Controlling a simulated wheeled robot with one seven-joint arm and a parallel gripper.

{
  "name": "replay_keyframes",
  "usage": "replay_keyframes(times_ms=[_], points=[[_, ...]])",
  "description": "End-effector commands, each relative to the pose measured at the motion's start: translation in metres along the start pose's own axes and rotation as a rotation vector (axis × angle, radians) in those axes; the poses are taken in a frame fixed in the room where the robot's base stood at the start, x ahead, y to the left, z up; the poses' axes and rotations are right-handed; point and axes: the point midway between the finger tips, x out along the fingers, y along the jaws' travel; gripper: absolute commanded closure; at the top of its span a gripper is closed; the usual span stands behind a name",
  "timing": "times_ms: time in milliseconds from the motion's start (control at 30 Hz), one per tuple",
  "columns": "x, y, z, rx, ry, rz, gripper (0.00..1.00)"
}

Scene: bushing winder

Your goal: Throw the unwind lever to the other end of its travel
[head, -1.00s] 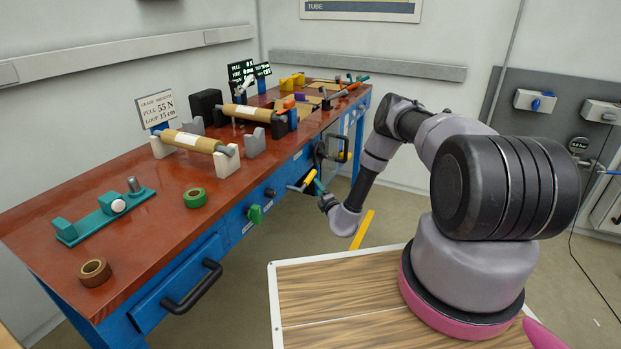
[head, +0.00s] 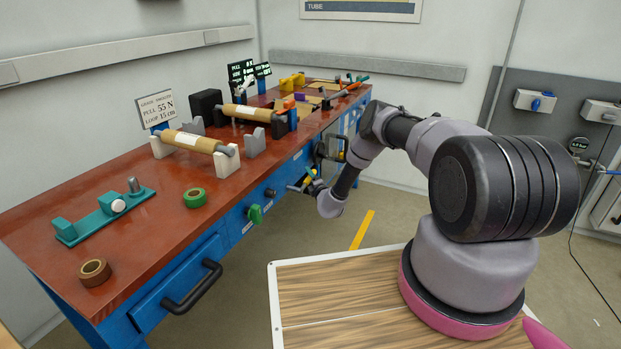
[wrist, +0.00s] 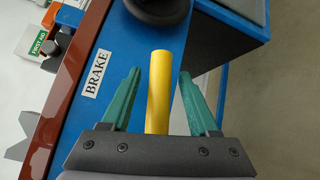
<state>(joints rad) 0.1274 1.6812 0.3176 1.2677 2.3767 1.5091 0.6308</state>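A yellow lever handle (wrist: 158,92) stands out from the blue bench front in the wrist view. The plate beside it reads BRAKE; I see no label reading unwind. My gripper (wrist: 160,75) is open, with one green finger on each side of the handle and a gap on both sides. In the head view my gripper (head: 306,183) is at the bench's front face, past the green knob. It hides most of the lever there, so the lever's angle is hard to tell.
A black round part (wrist: 158,8) sits just beyond the handle tip in the wrist view. A green knob (head: 255,214) and a black drawer handle (head: 192,287) jut from the bench front. The red bench top (head: 150,235) carries rollers and tape rolls. Floor to the right is open.

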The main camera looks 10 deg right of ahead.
Motion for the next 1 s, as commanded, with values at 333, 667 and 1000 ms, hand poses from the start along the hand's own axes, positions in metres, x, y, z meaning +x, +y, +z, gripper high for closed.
replay_keyframes(times_ms=[333, 667, 1000], points=[[-0.0003, -0.0001, -0.0001, 0.0, 0.0, 0.0, 1.0], [-0.0005, -0.0002, -0.0001, 0.0, 0.0, 0.0, 1.0], [-0.0006, -0.0004, -0.0002, -0.001, 0.001, -0.001, 1.0]])
